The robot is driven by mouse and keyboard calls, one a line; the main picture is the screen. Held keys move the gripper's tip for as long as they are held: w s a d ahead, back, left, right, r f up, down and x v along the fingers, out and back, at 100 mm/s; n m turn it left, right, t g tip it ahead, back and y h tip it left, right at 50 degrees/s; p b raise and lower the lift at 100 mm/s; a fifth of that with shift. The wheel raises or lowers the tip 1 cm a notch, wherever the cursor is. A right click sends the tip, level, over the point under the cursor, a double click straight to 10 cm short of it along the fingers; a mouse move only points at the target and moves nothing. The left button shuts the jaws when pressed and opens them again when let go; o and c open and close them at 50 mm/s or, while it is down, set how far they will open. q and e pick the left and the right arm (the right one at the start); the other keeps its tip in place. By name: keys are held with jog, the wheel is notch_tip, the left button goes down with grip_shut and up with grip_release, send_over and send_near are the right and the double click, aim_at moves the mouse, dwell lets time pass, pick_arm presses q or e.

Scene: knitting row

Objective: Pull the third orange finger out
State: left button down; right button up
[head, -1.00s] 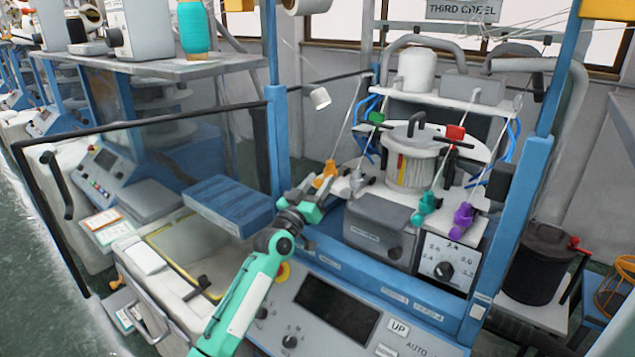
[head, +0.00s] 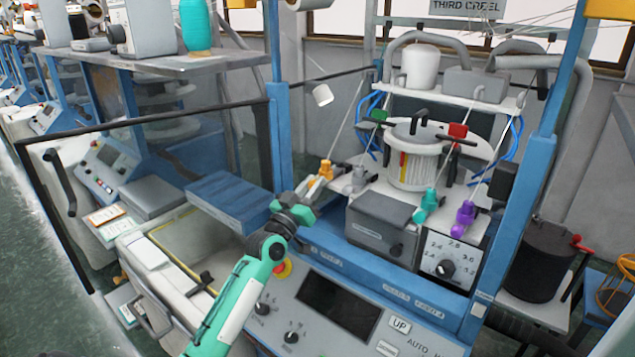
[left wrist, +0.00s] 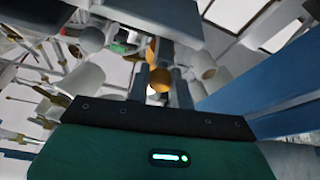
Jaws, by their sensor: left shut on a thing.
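The orange finger (head: 326,170) stands at the left end of the row on the machine's white ledge. My left gripper (head: 314,184) reaches in from the lower left and is shut on it. In the left wrist view the orange finger (left wrist: 159,78) sits between the two grey fingers of my left gripper (left wrist: 162,88). Its lower part is hidden by the gripper in the head view. A grey finger (head: 356,178), a teal finger (head: 427,205) and a purple finger (head: 464,215) stand to its right. My right gripper is not in view.
A grey box (head: 382,225) and a dial panel (head: 446,257) sit in front. Blue posts (head: 279,140) frame the opening. A blue tray (head: 229,202) lies to the left.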

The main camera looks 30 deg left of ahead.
pick_arm(q)
jog(key=shift+f, duration=0.1)
jog(key=c, duration=1.5)
grip_release()
jog(key=shift+o, duration=1.3)
jog(key=shift+s, duration=0.25)
jog(key=b+v, duration=0.5)
jog(key=v, duration=0.8)
jog(key=shift+s, duration=0.35)
